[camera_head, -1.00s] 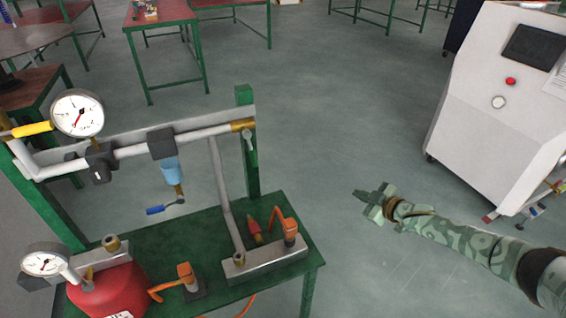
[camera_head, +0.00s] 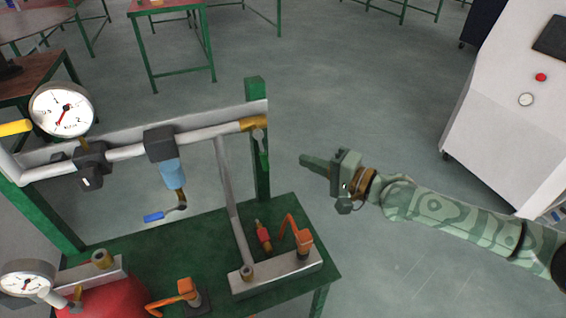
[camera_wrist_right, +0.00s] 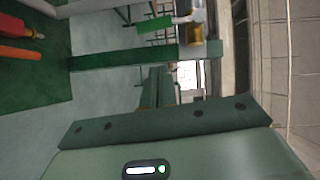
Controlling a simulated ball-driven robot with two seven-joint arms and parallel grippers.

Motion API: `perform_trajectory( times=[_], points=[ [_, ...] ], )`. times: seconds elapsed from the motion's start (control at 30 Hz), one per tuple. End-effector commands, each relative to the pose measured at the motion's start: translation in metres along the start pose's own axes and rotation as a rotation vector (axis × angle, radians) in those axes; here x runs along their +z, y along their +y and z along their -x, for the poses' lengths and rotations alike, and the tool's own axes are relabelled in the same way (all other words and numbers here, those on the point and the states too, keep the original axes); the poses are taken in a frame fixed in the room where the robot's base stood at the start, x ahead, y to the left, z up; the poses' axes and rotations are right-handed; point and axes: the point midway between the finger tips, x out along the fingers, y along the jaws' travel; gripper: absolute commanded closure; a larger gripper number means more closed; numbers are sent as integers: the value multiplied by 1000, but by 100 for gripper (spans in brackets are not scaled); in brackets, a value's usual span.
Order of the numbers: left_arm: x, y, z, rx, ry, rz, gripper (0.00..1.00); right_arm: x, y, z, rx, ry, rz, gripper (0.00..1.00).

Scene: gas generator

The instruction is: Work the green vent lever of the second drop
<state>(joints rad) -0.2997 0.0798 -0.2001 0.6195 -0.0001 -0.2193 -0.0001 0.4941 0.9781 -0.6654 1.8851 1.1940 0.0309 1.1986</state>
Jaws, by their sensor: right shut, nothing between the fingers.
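A green lever (camera_head: 264,160) hangs from a small silver valve (camera_head: 259,136) at the right end of the pipe, in front of the green post. It shows larger in the wrist view (camera_wrist_right: 155,25), beside a brass fitting (camera_wrist_right: 195,36). My right gripper (camera_head: 306,160) is shut and empty, pointing left toward the lever from the right of the post, with a gap between them in the head view. Its body fills the bottom of the wrist view. My left gripper is not in view.
The green frame post (camera_head: 256,95) stands behind the lever. A blue-handled lever (camera_head: 155,216) hangs further left under the pipe. Orange-handled valves (camera_head: 303,240) and a red-tipped part (camera_head: 263,235) are on the green bench below. Free floor lies right of the frame, before a white cabinet (camera_head: 500,130).

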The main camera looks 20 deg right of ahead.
Motion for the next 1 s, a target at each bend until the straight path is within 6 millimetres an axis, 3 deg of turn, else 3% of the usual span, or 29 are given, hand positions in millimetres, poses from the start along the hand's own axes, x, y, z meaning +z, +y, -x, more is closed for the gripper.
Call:
perform_trajectory(
  times=[0.13,0.3,0.83,1.0],
  points=[
    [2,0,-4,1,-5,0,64,0,0,-31,-3,0,-2,100],
    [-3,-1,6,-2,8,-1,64,19,-2,-46,-3,0,-1,100],
    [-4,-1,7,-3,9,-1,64,29,0,-56,1,0,3,100],
    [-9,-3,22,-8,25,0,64,39,-4,-64,-1,0,3,100]
  ],
)
